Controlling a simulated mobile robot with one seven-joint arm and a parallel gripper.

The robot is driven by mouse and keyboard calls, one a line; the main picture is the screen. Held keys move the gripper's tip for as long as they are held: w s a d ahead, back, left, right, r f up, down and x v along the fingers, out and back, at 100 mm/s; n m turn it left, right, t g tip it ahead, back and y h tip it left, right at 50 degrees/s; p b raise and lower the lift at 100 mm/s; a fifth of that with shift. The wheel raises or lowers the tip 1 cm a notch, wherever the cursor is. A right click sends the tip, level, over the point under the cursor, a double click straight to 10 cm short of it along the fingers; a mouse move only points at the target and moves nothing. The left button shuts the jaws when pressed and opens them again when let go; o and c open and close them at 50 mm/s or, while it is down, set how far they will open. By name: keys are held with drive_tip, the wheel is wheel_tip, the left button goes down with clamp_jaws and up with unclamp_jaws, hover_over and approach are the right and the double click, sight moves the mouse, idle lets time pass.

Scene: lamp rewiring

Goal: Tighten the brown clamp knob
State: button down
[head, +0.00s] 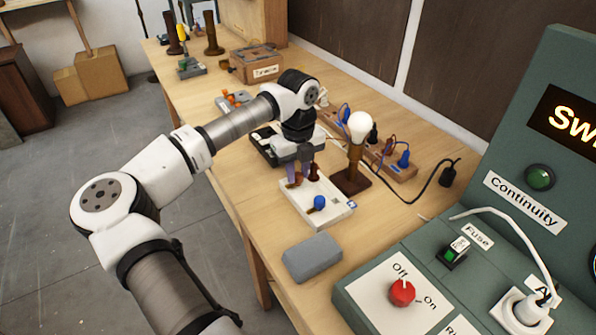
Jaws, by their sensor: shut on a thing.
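A white terminal block (335,213) lies on the workbench. A blue clamp knob (319,202) stands on its near part. The brown clamp knob (313,173) is on its far part, partly hidden by my gripper. My gripper (303,176) points down over that far part, with its fingers low at the block. It is shut on the brown clamp knob. The exact contact between fingers and knob is small and partly covered, and I cannot tell how far the knob is turned.
A lamp with a white bulb (360,126) on a brown base (351,181) stands just right of the block. A grey block (312,258) lies in front. A wooden strip with plugs (403,172) and a black cord are behind. The green switch panel (366,288) fills the right.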

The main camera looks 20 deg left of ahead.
drive_tip(key=m+b, duration=0.1)
drive_tip(key=m, duration=0.1)
drive_tip(key=m+b, duration=0.1)
drive_tip(key=b, duration=0.1)
drive_tip(key=shift+f+m, duration=0.2)
drive_tip(key=shift+m, duration=0.2)
drive_tip(key=m+b, duration=0.3)
drive_tip(key=m, duration=0.1)
drive_tip(key=shift+r+m, duration=0.1)
drive_tip(key=shift+m, duration=0.2)
drive_tip(key=m+b, duration=0.1)
drive_tip(key=m, duration=0.3)
drive_tip(key=shift+m, duration=0.3)
drive_tip(key=m+b, duration=0.1)
drive_tip(key=m, duration=0.3)
drive_tip(key=shift+r+m, duration=0.1)
drive_tip(key=shift+m, duration=0.2)
drive_tip(key=m, duration=1.7)
drive_tip(key=shift+m, duration=0.3)
